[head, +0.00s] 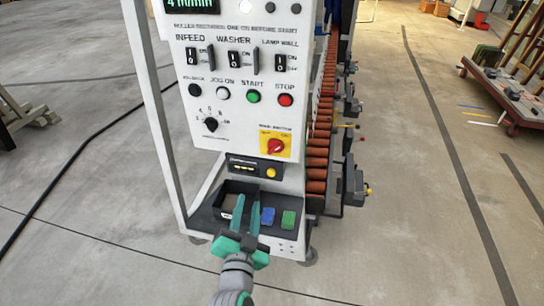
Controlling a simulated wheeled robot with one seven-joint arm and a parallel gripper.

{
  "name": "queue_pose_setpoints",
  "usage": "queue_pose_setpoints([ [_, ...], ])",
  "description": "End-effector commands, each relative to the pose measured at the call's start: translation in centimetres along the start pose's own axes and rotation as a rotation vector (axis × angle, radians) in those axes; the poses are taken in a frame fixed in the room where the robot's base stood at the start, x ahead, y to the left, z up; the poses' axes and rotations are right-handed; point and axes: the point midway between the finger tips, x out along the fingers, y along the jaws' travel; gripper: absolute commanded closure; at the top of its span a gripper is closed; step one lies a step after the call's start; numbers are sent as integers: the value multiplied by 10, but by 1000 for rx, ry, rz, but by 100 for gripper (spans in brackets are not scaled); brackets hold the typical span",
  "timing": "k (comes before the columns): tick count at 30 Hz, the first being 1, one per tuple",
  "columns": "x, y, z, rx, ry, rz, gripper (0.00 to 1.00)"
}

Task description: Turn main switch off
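The main switch (275,146) is a red rotary knob on a yellow plate, low on the right side of the white control panel (228,141). The angle of its handle is too small to read surely. My gripper (247,204) has teal fingers pointing up and away, spread apart with a gap between them. It is below and left of the switch, in front of the lower shelf, and apart from the knob. Nothing shows between the fingers.
Above the switch are a green start button (253,97), a red stop button (286,100) and a black selector dial (211,125). Blue (267,216) and green (288,219) blocks sit on the dark shelf right of my gripper. Orange rollers (317,160) run behind.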

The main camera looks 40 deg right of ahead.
Motion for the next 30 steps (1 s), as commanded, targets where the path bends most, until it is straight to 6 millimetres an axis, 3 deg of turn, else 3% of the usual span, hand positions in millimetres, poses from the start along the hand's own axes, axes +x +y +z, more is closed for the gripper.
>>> queue_pose_setpoints([
  [3,19,-4,-38,91,70,52,72],
  [9,32,-5,-70,183,129,102,72],
  [17,53,0,-79,198,143,115,72],
  [30,124,8,-87,197,141,112,72],
])
